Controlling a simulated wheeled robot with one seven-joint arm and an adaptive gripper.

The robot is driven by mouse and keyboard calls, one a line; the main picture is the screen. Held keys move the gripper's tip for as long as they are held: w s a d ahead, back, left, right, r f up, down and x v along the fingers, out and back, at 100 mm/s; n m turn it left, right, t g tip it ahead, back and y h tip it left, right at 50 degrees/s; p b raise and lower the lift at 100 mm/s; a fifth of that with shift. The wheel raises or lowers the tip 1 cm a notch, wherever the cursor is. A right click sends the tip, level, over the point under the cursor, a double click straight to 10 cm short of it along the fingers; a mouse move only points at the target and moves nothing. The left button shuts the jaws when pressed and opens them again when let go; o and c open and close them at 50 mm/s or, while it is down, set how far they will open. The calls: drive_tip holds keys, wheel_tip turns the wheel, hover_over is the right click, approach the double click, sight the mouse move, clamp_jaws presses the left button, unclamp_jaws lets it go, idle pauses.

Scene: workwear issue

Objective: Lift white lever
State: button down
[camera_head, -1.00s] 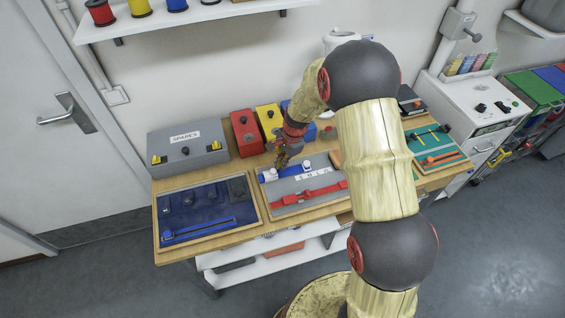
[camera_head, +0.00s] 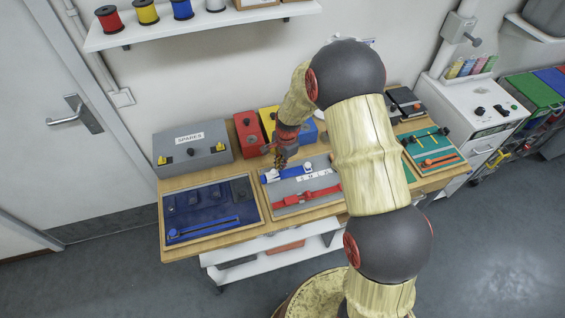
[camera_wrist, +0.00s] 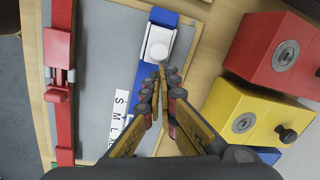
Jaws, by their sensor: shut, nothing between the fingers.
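The white lever (camera_wrist: 157,45) is a rounded white block at one end of a blue strip (camera_wrist: 180,30) on a grey panel (camera_wrist: 100,50). In the head view the white lever (camera_head: 271,174) sits at the left end of that strip. My gripper (camera_wrist: 160,74) is shut and empty, its fingertips close together beside the lever's lower edge in the wrist view. I cannot tell whether they touch it. In the head view my gripper (camera_head: 279,163) hangs over the strip's left end. The lever looks lowered, flat against the strip.
A red slider bar (camera_head: 305,197) lies along the same panel. A red box (camera_wrist: 277,55) and a yellow box (camera_wrist: 242,120) stand close behind. A blue tray (camera_head: 210,211) is at left, a green one (camera_head: 432,148) at right. A grey SPARES box (camera_head: 191,147) stands back left.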

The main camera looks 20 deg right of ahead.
drive_tip(key=shift+a+r+p, duration=0.45)
drive_tip(key=shift+a+r, duration=0.05)
drive_tip(key=shift+a, duration=0.15)
drive_tip(key=a+h+b, duration=0.1)
drive_tip(key=h+b, duration=0.1)
drive_tip(key=shift+a+r+h, duration=0.2)
drive_tip(key=shift+a+h, duration=0.2)
drive_tip(key=shift+r+b, duration=0.1)
drive_tip(key=shift+b, duration=0.35)
drive_tip(key=shift+d+r, duration=0.1)
drive_tip(key=shift+r, duration=0.05)
drive_tip(key=shift+p+v, duration=0.3)
drive_tip(key=shift+v, duration=0.5)
drive_tip(key=shift+w+d, duration=0.1)
